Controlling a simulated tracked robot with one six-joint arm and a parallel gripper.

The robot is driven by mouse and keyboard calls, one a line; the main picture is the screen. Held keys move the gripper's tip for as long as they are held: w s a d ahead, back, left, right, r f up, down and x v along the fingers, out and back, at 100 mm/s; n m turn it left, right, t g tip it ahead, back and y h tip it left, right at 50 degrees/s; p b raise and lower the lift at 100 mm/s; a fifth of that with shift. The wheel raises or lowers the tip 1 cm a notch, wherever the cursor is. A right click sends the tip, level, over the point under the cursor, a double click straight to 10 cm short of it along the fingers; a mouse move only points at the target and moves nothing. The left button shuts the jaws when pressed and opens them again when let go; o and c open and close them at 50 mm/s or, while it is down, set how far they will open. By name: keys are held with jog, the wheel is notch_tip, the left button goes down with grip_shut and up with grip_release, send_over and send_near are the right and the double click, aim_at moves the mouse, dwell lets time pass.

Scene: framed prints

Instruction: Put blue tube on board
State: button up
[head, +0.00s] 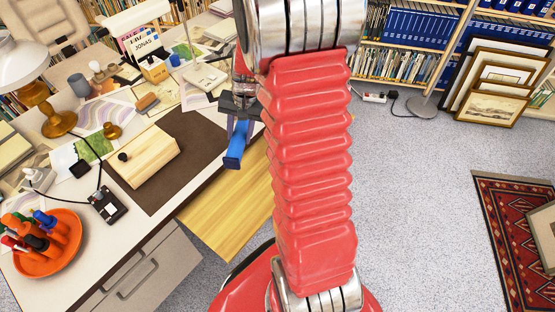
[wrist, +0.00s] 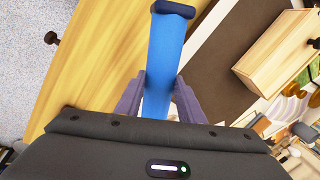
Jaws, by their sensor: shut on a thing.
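The blue tube (head: 236,147) hangs tilted below my gripper (head: 239,112), which is shut on it. In the wrist view the blue tube (wrist: 165,62) runs up between the two grey fingers of my gripper (wrist: 160,88), with a dark cap at its far end. The yellow wooden board (head: 228,213) juts out from the desk's front edge, below the tube. The board (wrist: 95,60) fills the left part of the wrist view, with a dark knob at its edge. The tube appears above the desk edge; the height gap cannot be told.
A dark brown mat (head: 185,140) on the desk (head: 85,250) bears a light wooden box (head: 145,157). An orange dish (head: 45,262) with several colored tubes stands at the left front. Papers, a lamp and books crowd the back. Framed pictures (head: 495,90) lean at the right.

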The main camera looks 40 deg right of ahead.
jog(key=s+d+f+m+h, duration=0.1)
jog(key=s+d+f+m, duration=0.1)
jog(key=s+d+m, duration=0.4)
jog(key=s+d, duration=0.1)
jog(key=s, duration=0.1)
jog(key=shift+s+d+f, duration=0.15)
jog(key=shift+s+d, duration=0.2)
jog(key=shift+d, duration=0.05)
jog(key=shift+f, duration=2.95)
jog(key=shift+f, duration=2.05)
jog(key=o, duration=1.1)
jog(key=shift+f, duration=0.1)
jog(key=shift+o, duration=0.2)
